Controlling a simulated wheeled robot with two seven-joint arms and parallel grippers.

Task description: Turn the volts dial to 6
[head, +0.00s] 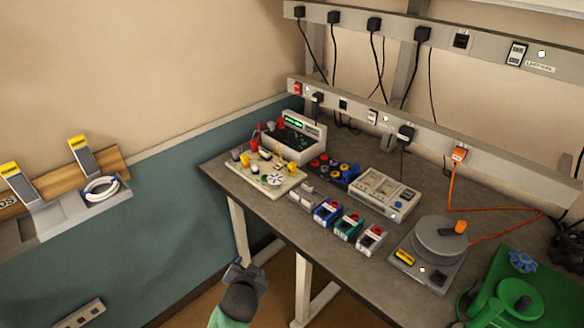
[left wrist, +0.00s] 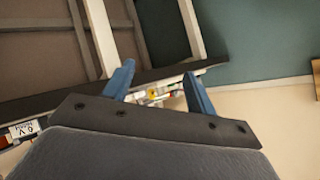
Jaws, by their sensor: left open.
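I cannot make out a volts label or any numbers in the head view. A white round dial-like part (head: 273,179) sits on the cream board (head: 250,182) at the table's left corner. Behind it stands a grey unit with a lit green display (head: 294,121); its front is partly hidden. My left gripper (head: 244,266) is open and empty, in front of the table edge and below the board, apart from both. In the left wrist view its two blue fingers (left wrist: 158,82) are spread, with the board's small coloured parts (left wrist: 155,94) beyond them. My right gripper is not in view.
The grey table (head: 345,235) also bears a blue, a teal and a red-topped box (head: 371,237), a grey panel unit (head: 385,190), a round turntable (head: 440,238) and a green machine (head: 510,297). Black cords hang from the wall rails (head: 420,140). Floor space before the table's left side is free.

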